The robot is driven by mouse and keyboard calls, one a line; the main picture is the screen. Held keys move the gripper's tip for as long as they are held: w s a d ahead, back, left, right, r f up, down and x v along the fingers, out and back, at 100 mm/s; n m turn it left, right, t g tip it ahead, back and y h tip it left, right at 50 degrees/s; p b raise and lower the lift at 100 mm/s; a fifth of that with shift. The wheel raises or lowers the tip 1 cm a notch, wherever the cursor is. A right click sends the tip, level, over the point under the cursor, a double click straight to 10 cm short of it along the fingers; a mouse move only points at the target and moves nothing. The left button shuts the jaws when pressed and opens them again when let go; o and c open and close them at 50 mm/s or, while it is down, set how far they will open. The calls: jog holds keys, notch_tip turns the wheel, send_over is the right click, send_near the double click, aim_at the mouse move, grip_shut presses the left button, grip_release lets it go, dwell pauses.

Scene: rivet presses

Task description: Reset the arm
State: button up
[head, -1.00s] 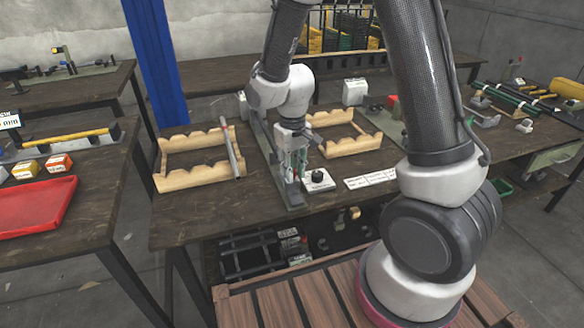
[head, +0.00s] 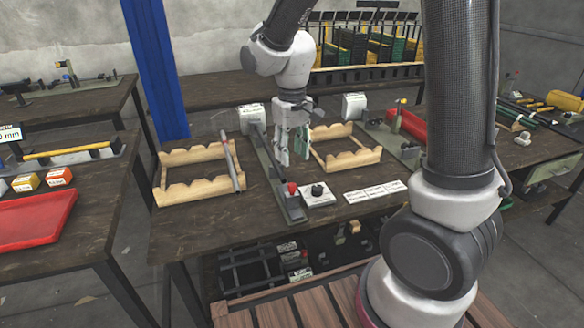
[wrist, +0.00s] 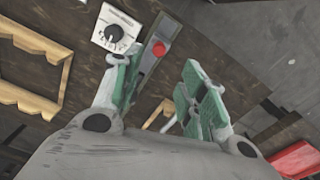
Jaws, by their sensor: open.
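My gripper (head: 293,152) hangs above the middle of the workbench (head: 225,226), its green-padded fingers pointing down. In the wrist view its fingers (wrist: 158,95) are spread apart with nothing between them. Below and in front of it stands a long grey press base with a red button (head: 292,188); the button also shows in the wrist view (wrist: 159,48). A white box with a black dial (head: 318,194) sits just right of the button.
Wooden racks stand left (head: 200,197) and right (head: 345,163) of the press; a grey tube (head: 233,165) lies across the left one. White label cards (head: 374,192) lie at the front right. A blue post (head: 154,60) rises behind. A red tray (head: 38,220) is on the left table.

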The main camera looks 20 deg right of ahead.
jog(key=shift+r, duration=0.8)
jog(key=s+d+r+m+t, duration=0.1)
jog(key=s+d+r+t, duration=0.1)
jog(key=s+d+r, duration=0.4)
jog(key=s+d+r+m+t, duration=0.2)
jog(key=s+d+r, duration=0.4)
jog(key=s+d, duration=0.3)
jog(key=s, duration=0.4)
jog(key=shift+s+r, duration=0.15)
jog(key=shift+r, duration=0.25)
